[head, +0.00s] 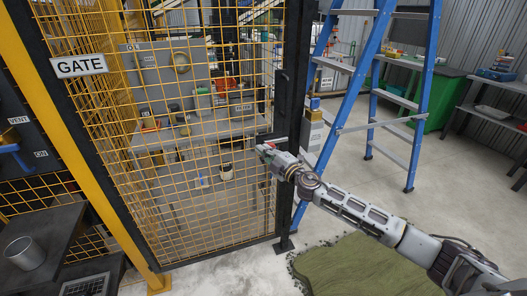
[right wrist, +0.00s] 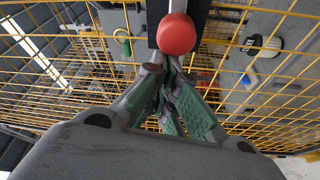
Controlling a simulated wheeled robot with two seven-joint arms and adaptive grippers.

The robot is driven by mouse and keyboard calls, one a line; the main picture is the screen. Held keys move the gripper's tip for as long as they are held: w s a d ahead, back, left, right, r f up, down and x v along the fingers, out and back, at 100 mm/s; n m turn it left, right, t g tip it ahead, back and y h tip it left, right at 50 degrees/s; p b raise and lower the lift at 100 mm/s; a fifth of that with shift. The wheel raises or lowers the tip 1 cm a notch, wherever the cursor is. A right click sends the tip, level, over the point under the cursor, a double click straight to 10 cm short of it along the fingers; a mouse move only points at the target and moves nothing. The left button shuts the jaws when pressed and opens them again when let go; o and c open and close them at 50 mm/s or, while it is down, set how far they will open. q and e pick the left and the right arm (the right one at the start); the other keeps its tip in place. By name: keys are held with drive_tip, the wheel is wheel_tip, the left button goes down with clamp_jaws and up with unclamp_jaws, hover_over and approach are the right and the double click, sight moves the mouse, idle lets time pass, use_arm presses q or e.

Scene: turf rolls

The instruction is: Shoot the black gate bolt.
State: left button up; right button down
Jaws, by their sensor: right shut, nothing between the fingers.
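The gate is a yellow mesh panel in a black frame (head: 283,185), with a GATE sign (head: 80,66) at the upper left. In the right wrist view a red ball knob (right wrist: 176,34) stands on a pale rod by a dark upright; I take it for the bolt's knob. The rest of the bolt is hard to make out. My right gripper (head: 262,149) is at the gate's right edge, its green-padded fingers (right wrist: 170,72) together and empty, just below the knob in the wrist picture. I cannot tell whether they touch it. My left gripper is out of view.
A blue stepladder (head: 345,100) stands right of the gate. A green mat or turf piece (head: 365,265) lies on the floor below my right arm. A dark table with a metal cup (head: 24,253) is at the lower left. Open concrete floor lies right of the mat.

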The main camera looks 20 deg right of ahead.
sight(273, 146)
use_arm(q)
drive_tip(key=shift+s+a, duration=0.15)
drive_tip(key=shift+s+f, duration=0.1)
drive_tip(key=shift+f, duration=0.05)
use_arm(e)
drive_tip(key=shift+d, duration=0.1)
drive_tip(key=d+b, duration=0.1)
drive_tip(key=d, duration=0.3)
drive_tip(key=shift+d+f, duration=0.1)
drive_tip(key=shift+d, duration=0.1)
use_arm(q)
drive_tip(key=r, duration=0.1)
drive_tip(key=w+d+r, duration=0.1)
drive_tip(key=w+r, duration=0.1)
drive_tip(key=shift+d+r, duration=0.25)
use_arm(e)
drive_tip(key=shift+w+d, duration=0.1)
drive_tip(key=shift+d, duration=0.15)
drive_tip(key=shift+r, duration=0.2)
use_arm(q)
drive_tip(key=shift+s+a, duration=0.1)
